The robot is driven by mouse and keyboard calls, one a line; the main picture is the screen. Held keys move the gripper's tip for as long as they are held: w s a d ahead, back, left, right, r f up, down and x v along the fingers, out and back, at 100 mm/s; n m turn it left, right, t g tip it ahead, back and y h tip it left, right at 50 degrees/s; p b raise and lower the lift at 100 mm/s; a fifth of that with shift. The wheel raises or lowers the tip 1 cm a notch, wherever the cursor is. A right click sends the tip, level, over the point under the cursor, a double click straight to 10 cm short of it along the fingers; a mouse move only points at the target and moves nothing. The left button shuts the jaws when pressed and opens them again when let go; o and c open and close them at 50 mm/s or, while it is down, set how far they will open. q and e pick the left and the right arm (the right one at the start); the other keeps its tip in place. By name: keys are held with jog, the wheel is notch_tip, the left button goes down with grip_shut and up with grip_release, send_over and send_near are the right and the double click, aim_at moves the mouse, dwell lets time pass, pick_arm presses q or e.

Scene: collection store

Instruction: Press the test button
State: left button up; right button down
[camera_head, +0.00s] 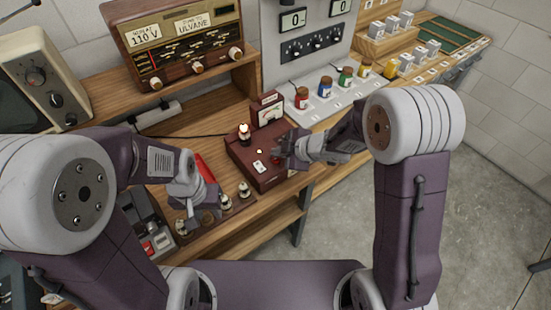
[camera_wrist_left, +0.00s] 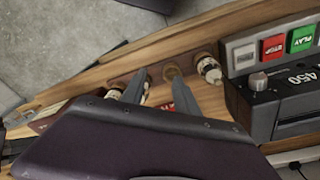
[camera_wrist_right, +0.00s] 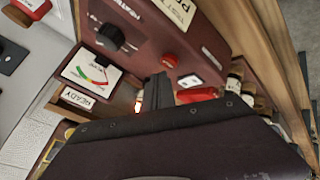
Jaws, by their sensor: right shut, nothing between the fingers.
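The tube tester (camera_head: 262,178) is a dark red-brown box on the wooden bench, with a lit tube (camera_head: 244,134) on its left and a small meter (camera_head: 268,112) at its back. In the right wrist view, the red test button (camera_wrist_right: 169,60) stands on the panel beside a label. My right gripper (camera_head: 284,148) is shut and empty, above the right part of the tester. Its fingertips (camera_wrist_right: 157,86) appear just short of the button; contact is not clear. My left gripper (camera_head: 190,206) is open, with its spread fingers (camera_wrist_left: 158,85) near the row of tubes.
Several tubes (camera_head: 244,190) stand in a wooden holder at the bench front. A red object (camera_head: 204,167) lies left of the tester. A radio (camera_head: 178,45) stands behind, and a tape deck (camera_wrist_left: 290,95) is near my left gripper. Coloured jars (camera_head: 325,86) stand at right.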

aim_at(278, 160)
jog(key=shift+f, duration=0.4)
jog(key=shift+f+b, duration=0.45)
jog(key=shift+b, duration=0.05)
dwell(0.3)
jog(key=shift+r, duration=0.1)
jog(key=shift+r+p, duration=0.8)
jog(key=shift+p, duration=0.15)
notch_tip(278, 160, up, 5)
jog(key=p, duration=0.5)
jog(key=shift+r, duration=0.1)
dwell(0.6)
